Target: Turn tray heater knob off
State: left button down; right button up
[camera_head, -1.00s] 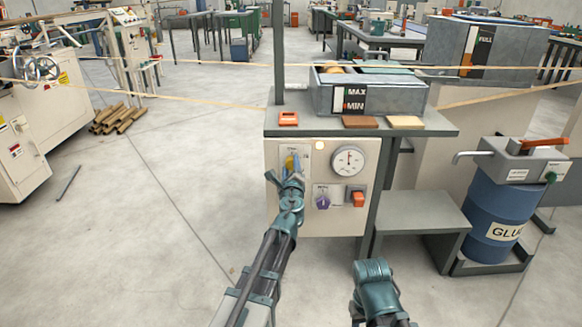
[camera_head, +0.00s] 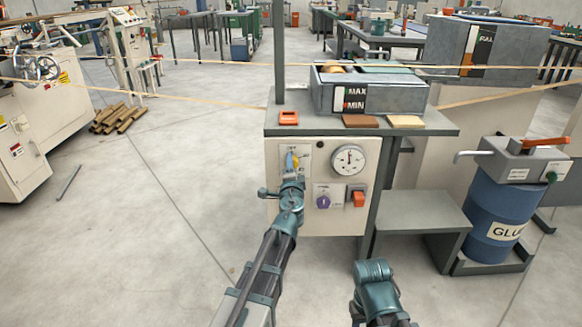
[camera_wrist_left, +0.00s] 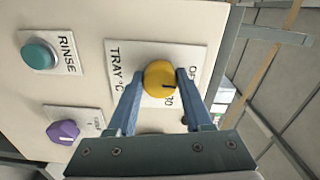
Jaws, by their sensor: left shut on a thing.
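The tray heater knob is a yellow round knob (camera_wrist_left: 160,78) on a white plate lettered TRAY °C (camera_wrist_left: 118,65), partly covered by my gripper. It also shows in the head view (camera_head: 295,161) on the upper left of the cream control panel (camera_head: 285,222). My left gripper (camera_head: 291,161) is shut on the knob, with one blue finger on each side of it in the left wrist view (camera_wrist_left: 161,84). The knob's dark pointer mark shows, but part of the scale is hidden. A small lamp (camera_head: 320,143) on the panel is dark. My right gripper is not visible; only a right arm link shows.
A pressure-type dial (camera_head: 349,160), a purple knob (camera_head: 323,202) and an orange switch (camera_head: 358,199) sit close by on the panel. A teal RINSE button (camera_wrist_left: 39,55) is nearby. A grey bench top (camera_head: 440,127) overhangs the panel.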

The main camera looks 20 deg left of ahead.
pick_arm(q)
jog(key=shift+s+n, duration=0.1)
jog(key=shift+n, duration=0.6)
jog(key=shift+c, duration=1.5)
grip_release()
jog(key=shift+s, duration=0.1)
